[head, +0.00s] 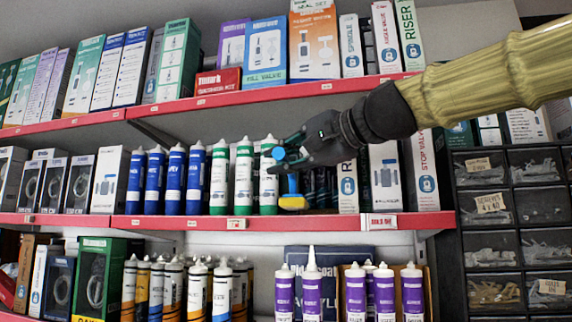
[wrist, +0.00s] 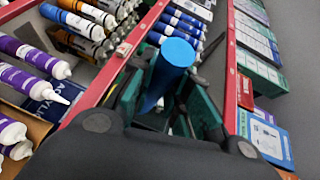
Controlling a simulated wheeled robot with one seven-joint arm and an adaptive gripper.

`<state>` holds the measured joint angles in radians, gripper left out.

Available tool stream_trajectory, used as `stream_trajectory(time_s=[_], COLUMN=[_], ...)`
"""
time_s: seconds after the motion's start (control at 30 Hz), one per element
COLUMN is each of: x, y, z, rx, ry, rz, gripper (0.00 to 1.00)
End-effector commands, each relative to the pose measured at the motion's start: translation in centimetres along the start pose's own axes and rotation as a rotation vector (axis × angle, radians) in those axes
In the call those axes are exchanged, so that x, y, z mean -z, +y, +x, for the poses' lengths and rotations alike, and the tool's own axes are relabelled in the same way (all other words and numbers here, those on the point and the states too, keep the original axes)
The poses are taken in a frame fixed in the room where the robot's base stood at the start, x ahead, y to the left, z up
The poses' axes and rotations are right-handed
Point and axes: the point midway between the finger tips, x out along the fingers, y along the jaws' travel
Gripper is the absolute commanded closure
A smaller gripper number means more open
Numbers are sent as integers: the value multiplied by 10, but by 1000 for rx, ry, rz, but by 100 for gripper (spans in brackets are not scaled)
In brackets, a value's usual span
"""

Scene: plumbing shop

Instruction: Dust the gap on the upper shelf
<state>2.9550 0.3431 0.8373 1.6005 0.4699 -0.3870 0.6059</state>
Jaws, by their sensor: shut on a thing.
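My gripper (head: 283,158) is shut on a tool with a blue handle (head: 292,183) and a yellow end (head: 293,202), which looks like the duster. The blue handle (wrist: 172,60) stands between the dark green fingers in the wrist view. The yellow end points down, just above the red front edge of the middle shelf (head: 265,223), right beside the green-labelled tubes (head: 243,180). Whether it touches the shelf, I cannot tell. A dark space shows behind and to the right of my gripper, partly hidden by it. The top shelf (head: 235,97) is lined with boxes.
Blue-labelled tubes (head: 174,180) stand left of the green ones. Upright boxes (head: 384,178) stand right of my gripper. Purple tubes (head: 356,292) stand on the lower shelf. Black parts drawers (head: 490,250) are at the right. My arm crosses in front of the top shelf's right end.

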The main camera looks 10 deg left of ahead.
Motion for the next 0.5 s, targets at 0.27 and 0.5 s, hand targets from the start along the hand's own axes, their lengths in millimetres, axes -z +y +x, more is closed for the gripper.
stream_trajectory(time_s=[0.27, 0.5], x=[-14, -22], y=[-3, -2], z=[-8, -12], rx=[-1, 0], ry=[0, 0], rz=[2, 1], gripper=[100, 100])
